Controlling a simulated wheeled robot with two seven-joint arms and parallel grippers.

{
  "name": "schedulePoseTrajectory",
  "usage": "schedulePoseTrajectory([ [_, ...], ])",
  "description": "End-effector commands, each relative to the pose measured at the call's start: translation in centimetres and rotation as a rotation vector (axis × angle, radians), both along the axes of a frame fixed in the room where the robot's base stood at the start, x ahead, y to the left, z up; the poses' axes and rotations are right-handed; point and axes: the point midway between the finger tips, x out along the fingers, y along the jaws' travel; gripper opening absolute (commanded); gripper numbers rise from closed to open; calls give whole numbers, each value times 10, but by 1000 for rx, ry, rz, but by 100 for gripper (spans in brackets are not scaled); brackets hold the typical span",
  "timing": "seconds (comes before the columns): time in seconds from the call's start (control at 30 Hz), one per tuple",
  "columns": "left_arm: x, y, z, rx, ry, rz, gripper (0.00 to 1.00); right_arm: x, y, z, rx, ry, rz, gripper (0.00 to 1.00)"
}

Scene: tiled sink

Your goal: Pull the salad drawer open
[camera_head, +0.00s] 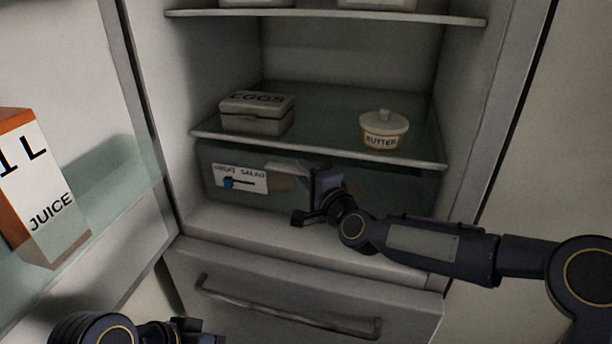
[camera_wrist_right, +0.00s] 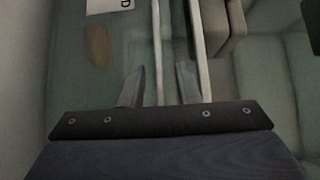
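The salad drawer (camera_head: 215,198) is a greenish see-through bin under the lower shelf, its front bearing a white label (camera_head: 240,178) with a blue slider. It looks closed. My right gripper (camera_head: 312,200) is at the drawer front, right of the label, hiding part of it. In the right wrist view the gripper (camera_wrist_right: 160,85) has its fingers apart, with a thin pale rim (camera_wrist_right: 157,50) running between them; I cannot tell whether they touch it. A brown shape shows through the drawer. My left gripper (camera_head: 190,328) is low at the bottom edge, mostly cut off.
A shelf with an egg box (camera_head: 257,113) and a butter dish (camera_head: 384,130) lies just above the drawer. The open door at left holds a juice carton (camera_head: 40,190). Below is a closed lower drawer with a bar handle (camera_head: 285,312).

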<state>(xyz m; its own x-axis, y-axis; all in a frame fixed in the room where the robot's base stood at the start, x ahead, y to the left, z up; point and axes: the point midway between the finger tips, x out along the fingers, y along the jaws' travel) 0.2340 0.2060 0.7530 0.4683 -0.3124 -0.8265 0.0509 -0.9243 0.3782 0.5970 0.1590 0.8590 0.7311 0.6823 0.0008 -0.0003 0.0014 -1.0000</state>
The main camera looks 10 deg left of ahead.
Motion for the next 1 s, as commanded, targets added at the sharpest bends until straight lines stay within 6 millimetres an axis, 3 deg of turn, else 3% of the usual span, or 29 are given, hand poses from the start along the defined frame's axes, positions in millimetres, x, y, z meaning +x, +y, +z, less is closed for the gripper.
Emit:
schedulePoseTrajectory([
  [0.17,0,0,0,0,0,0,36,0,0,0,-1,0,0,28],
  [0.4,0,0,0,0,0,0,36,0,0,0,-1,0,0,0],
  [0.77,0,0,-1,0,0,0,36,-1,0,0,-1,0,1,0],
  [1.0,0,0,-8,0,0,0,36,-13,1,-2,-3,-1,3,0],
])
